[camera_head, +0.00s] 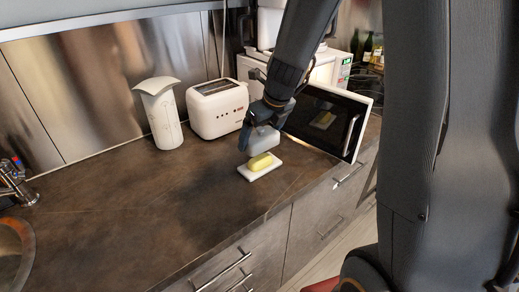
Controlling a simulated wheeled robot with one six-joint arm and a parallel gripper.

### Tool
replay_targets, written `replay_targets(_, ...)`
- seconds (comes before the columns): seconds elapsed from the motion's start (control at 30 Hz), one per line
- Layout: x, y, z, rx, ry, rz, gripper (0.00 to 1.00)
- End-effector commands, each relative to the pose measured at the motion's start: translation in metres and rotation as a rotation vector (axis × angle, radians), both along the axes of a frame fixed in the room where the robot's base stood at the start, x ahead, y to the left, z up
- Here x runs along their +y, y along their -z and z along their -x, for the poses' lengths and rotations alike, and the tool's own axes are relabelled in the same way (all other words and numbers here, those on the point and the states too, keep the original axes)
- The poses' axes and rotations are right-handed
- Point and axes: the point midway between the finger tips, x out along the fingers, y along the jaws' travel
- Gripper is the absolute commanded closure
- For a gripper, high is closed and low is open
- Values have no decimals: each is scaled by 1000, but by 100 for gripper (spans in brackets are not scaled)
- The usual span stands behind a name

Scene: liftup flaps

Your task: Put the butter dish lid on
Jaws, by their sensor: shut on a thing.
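The butter dish base (262,173) is a white, flat rectangular plate on the dark counter near its front edge. A yellow block of butter (259,161) lies uncovered on it. My gripper (264,130) points down just above and behind the butter. It is shut on the greyish-white butter dish lid (263,141), which hangs above the butter, apart from the base as far as I can tell. The arm hides part of the lid's top and the fingertips are hard to make out.
A white toaster (218,108) stands behind and left of my gripper. A microwave (329,119) with its dark door swung open is close on the right. A white jug-like container (159,113) stands at the back. The counter's left part (120,210) is clear. A sink (14,250) is at far left.

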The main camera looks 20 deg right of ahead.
Motion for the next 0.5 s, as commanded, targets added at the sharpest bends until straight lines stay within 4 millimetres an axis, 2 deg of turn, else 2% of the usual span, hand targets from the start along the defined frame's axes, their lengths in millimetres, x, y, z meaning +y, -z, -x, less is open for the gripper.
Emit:
replay_targets(0.3,1,37,-1,-1,0,0,34)
replay_targets(0.5,1,43,-1,-1,-2,0,34)
